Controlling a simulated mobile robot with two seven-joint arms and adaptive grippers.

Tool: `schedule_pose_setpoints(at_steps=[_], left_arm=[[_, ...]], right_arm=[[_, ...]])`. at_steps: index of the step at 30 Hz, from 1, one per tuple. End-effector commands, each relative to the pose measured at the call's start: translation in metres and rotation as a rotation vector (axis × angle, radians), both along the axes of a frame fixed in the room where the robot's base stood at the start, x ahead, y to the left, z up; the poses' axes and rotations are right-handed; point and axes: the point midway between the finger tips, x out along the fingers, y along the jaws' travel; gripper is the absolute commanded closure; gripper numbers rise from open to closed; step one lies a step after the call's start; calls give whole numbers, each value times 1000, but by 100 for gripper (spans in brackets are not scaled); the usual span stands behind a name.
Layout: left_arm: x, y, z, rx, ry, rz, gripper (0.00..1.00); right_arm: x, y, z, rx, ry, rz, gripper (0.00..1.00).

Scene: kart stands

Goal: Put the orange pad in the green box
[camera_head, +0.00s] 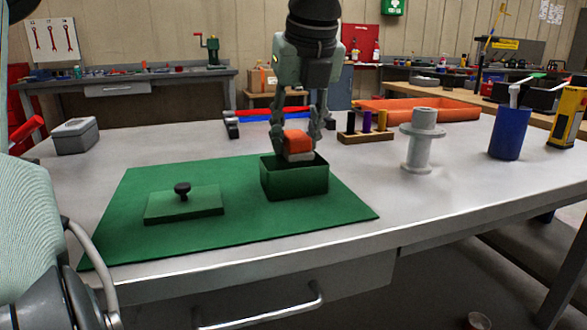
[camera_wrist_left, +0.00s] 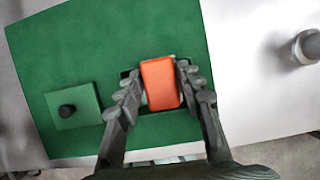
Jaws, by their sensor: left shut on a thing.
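The orange pad (camera_head: 297,142) has a pale underside and is held between the fingers of my left gripper (camera_head: 298,148). It also shows in the left wrist view (camera_wrist_left: 160,83), between the fingertips (camera_wrist_left: 160,87). The green box (camera_head: 293,182) is open at the top and stands on the green mat (camera_head: 250,222). The pad is at the box's opening, towards its back; how far its lower edge is inside I cannot tell. In the left wrist view the pad and fingers hide most of the box. My right gripper is in neither view.
The green lid (camera_head: 184,206) with a black knob lies on the mat left of the box. A grey spool (camera_head: 421,143), a blue cup (camera_head: 509,134) and a wooden holder (camera_head: 365,136) stand to the right. A grey case (camera_head: 75,136) is at the left. An orange tray (camera_head: 420,109) lies behind.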

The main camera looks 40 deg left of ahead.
Motion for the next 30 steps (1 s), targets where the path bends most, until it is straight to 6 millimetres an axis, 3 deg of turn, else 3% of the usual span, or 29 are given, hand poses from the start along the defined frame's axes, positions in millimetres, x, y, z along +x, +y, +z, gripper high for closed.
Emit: schedule_pose_setpoints(at_steps=[7, 15, 30], left_arm=[[-13, -6, -14, -1, 2, -1, 91], [-13, -6, -48, -1, 0, -1, 91], [-12, -5, -49, -1, -2, 0, 91]], right_arm=[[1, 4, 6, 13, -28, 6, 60], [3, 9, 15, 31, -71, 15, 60], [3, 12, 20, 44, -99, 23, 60]])
